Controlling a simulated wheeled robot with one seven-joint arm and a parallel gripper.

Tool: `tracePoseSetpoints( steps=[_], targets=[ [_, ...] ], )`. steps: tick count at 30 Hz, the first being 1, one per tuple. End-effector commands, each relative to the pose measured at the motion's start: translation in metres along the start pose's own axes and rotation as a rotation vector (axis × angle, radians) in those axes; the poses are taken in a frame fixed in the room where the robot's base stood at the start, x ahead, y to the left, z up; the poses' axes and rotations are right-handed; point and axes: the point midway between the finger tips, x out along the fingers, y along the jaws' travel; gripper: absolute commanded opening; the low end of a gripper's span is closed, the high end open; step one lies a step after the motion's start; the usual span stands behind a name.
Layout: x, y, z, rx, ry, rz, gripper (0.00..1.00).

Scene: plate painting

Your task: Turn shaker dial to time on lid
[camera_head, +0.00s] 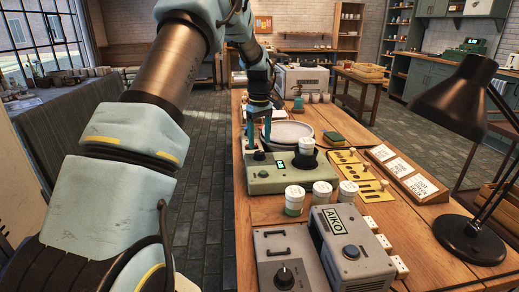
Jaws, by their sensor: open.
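A green device (279,183) with a small lit display (281,164) sits mid-table; I take it to be the shaker. A small dark knob (260,156) is on its left part. A jar with a white lid (307,144) stands on its dark round top; lid writing is unreadable here. My gripper (258,134) is open and empty, fingers pointing down, above or just behind the knob's side of the device. I cannot tell whether a finger touches anything. Three white-lidded jars (295,194) (322,188) (348,186) stand in front of the device.
A grey box with a black dial (283,275) and an AIKO box (351,251) fill the near table. A round plate (287,134) lies behind the green device. Yellow stencils (366,187), a card rack (406,175) and a black lamp (470,237) stand to the right.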

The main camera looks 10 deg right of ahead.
Motion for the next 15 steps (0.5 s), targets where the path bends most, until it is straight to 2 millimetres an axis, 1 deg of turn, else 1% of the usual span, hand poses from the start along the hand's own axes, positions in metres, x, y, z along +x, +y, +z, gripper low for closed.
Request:
tracePoseSetpoints(
  steps=[1,3,6,10,15],
  targets=[
    [0.009,-0.001,0.000,0.000,-0.002,-0.003,0.74],
    [0.020,-0.001,0.000,0.000,-0.002,-0.002,0.74],
    [0.033,-0.001,0.000,-0.001,-0.002,-0.002,0.74],
    [0.042,-0.001,0.000,-0.001,0.000,0.000,0.74],
    [0.045,0.000,0.000,0.000,0.000,0.001,0.74]
  ],
)
